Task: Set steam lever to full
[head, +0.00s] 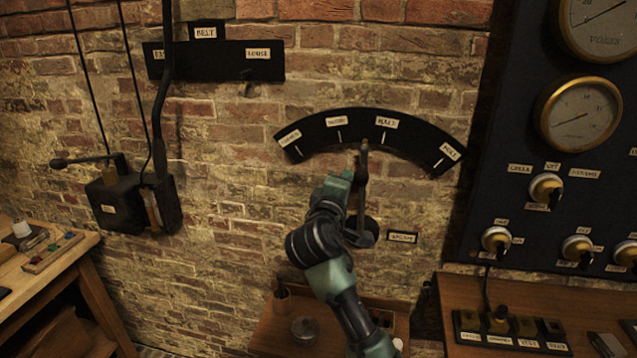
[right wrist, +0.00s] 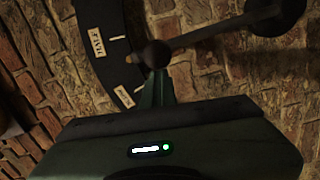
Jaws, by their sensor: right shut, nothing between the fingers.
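The steam lever (head: 363,195) is a dark rod on a wall pivot, pointing nearly straight up. Its tip lies just below the black arc scale (head: 405,131), a little left of the HALF mark; the FULL label (head: 449,152) is at the right end. My right gripper (head: 347,178) is at the lever's left side. In the right wrist view the shut, empty fingers (right wrist: 157,82) are at the lever's round knob (right wrist: 156,54); whether they touch it I cannot tell. The lever's pivot shows at the upper right there. My left gripper is not in view.
A black panel with gauges (head: 580,115) and knobs stands to the right. A wooden bench with a switch strip (head: 510,330) is below it. A small table (head: 270,325) is under the lever. A belt lever box (head: 120,200) hangs left. The wall right of the lever is clear.

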